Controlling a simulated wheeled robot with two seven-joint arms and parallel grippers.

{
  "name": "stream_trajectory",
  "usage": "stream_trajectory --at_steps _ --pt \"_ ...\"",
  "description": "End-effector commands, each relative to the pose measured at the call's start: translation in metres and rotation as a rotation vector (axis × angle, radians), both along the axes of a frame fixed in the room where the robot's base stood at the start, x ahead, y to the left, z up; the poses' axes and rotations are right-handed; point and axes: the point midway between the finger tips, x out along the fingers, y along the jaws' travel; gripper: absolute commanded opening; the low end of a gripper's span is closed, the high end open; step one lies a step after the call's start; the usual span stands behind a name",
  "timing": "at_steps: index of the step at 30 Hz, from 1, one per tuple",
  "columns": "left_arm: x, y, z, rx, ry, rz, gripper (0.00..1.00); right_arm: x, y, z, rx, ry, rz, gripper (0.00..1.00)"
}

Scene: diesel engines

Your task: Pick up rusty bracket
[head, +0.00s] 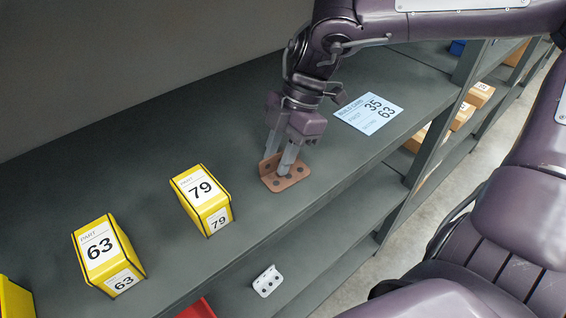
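The rusty bracket (285,180), a brown-orange L-shaped plate with dark holes, lies on the upper grey shelf near its front edge. My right gripper (279,164) points down over it. Its two grey fingers are apart, one on either side of the bracket's raised flange, with tips low at the bracket. The fingers hide part of the flange, and I cannot tell whether they touch it. The bracket appears to rest on the shelf. My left gripper is not in view.
Yellow bins marked 79 (203,199) and 63 (106,255) stand to the left on the shelf (150,160). A pale-blue card (369,113) lies right of the gripper. A white bracket (267,281) lies on the lower shelf. Cardboard boxes (479,95) sit at the right.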

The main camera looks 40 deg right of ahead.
Motion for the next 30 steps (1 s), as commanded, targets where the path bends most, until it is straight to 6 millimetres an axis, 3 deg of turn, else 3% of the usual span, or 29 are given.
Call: stream_trajectory --at_steps 5,12,30 --pt "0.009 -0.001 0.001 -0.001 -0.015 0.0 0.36 0.0 0.0 0.0 0.0 0.0 0.001 0.3" --pt "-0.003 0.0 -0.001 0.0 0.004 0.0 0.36 0.0 0.0 0.0 0.0 0.0 0.001 0.0" --pt "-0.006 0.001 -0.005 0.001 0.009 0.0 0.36 0.001 0.0 0.006 -0.001 -0.003 0.001 0.0"
